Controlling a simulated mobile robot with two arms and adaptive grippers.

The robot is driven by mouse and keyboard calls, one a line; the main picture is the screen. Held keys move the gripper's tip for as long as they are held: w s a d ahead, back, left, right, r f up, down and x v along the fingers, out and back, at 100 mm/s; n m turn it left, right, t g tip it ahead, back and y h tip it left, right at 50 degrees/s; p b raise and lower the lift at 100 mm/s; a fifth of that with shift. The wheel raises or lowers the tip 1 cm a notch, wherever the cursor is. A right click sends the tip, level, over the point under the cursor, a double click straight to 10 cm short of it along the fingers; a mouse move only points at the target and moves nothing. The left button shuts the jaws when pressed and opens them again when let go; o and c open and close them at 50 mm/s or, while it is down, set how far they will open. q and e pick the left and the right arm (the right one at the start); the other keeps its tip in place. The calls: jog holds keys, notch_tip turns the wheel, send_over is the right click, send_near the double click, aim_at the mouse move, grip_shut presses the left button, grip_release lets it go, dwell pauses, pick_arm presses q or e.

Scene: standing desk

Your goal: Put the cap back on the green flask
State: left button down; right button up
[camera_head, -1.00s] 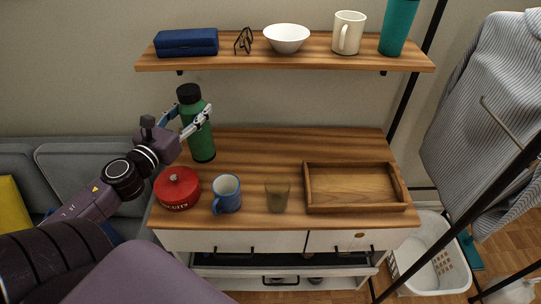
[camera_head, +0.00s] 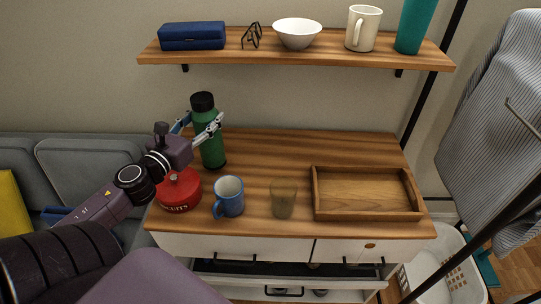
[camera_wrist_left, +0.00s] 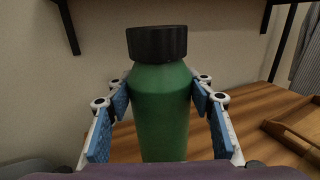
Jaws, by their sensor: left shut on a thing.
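The green flask (camera_head: 210,148) is near the back left of the wooden desktop (camera_head: 270,147), roughly upright. A black cap (camera_head: 203,102) sits on its top; I cannot tell whether it is screwed tight. In the left wrist view the flask (camera_wrist_left: 160,110) stands between my fingers with the cap (camera_wrist_left: 157,43) above them. My left gripper (camera_head: 209,129) is shut on the flask's upper body, below the cap. I cannot tell whether the flask's base touches the desktop. My right gripper is not in view.
A red lidded pot (camera_head: 179,192), a blue mug (camera_head: 229,198) and a brownish cup (camera_head: 283,200) stand along the front. A wooden tray (camera_head: 367,216) is at the right. A shelf (camera_head: 300,57) with several objects hangs above. The desktop between flask and tray is clear.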

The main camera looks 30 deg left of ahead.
pick_arm(q)
jog(key=w+d+p, duration=0.3)
jog(key=w+d, duration=0.8)
jog(key=d, duration=0.2)
jog(key=shift+w+d+r, duration=0.2)
jog(key=shift+w+d, duration=0.1)
jog(key=shift+f+b, duration=0.35)
jog(key=shift+f, duration=1.55)
jog(key=c, duration=0.9)
grip_release()
jog(key=shift+s+f, duration=0.1)
jog(key=shift+c, duration=0.2)
